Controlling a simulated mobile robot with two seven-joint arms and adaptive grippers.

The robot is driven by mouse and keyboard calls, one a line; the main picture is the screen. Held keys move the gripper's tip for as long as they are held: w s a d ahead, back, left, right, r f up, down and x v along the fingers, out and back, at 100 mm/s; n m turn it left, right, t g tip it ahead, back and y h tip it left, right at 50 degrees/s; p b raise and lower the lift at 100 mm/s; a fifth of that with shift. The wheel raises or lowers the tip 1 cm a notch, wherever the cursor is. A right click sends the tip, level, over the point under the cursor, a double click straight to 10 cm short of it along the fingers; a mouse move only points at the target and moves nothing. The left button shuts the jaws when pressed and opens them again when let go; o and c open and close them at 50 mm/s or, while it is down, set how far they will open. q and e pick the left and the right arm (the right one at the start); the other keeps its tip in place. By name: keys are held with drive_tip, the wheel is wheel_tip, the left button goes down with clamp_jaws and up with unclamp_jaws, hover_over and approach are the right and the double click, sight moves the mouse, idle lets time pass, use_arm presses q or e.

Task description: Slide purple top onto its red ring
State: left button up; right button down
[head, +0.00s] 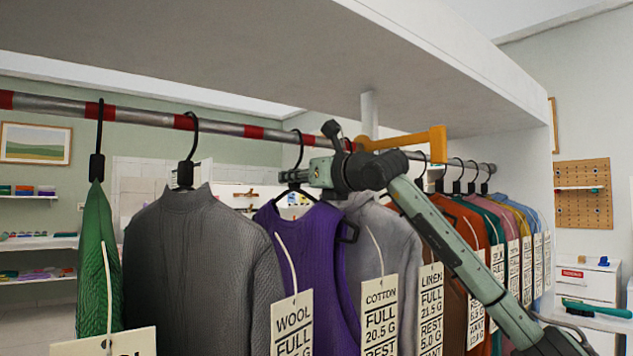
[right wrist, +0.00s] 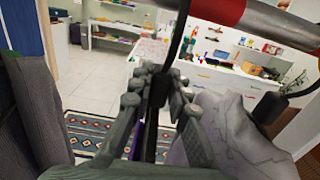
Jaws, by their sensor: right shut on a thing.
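The purple top (head: 308,245) hangs on a black hanger between a dark grey sweater and a light grey hoodie. My right gripper (head: 290,176) is shut on the black neck of that hanger, just below the rail. In the right wrist view the fingers (right wrist: 160,95) close around the black hanger block, and its hook rises to the rail. The hook is at the rail close to the left edge of a red ring (head: 310,140); a red ring (right wrist: 220,10) also shows just right of the hook in the wrist view. Which ring belongs to the purple top is not clear. My left gripper is out of view.
The rail (head: 222,128) carries several red rings. The dark grey sweater (head: 195,260) and green garment (head: 95,260) hang left; the light grey hoodie (head: 385,240) and several tagged garments hang close on the right. A shelf (head: 220,50) runs above the rail.

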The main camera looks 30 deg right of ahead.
drive_tip(key=a+b, duration=0.1)
drive_tip(key=a, duration=0.8)
drive_tip(key=shift+s+a, duration=0.25)
drive_tip(key=shift+s, duration=0.15)
drive_tip(key=c, duration=1.9)
unclamp_jaws()
drive_tip(key=shift+a, duration=0.2)
drive_tip(key=o, duration=0.5)
drive_tip(key=shift+f, duration=0.1)
drive_tip(key=s+d, duration=0.1)
drive_tip(key=s, duration=1.1)
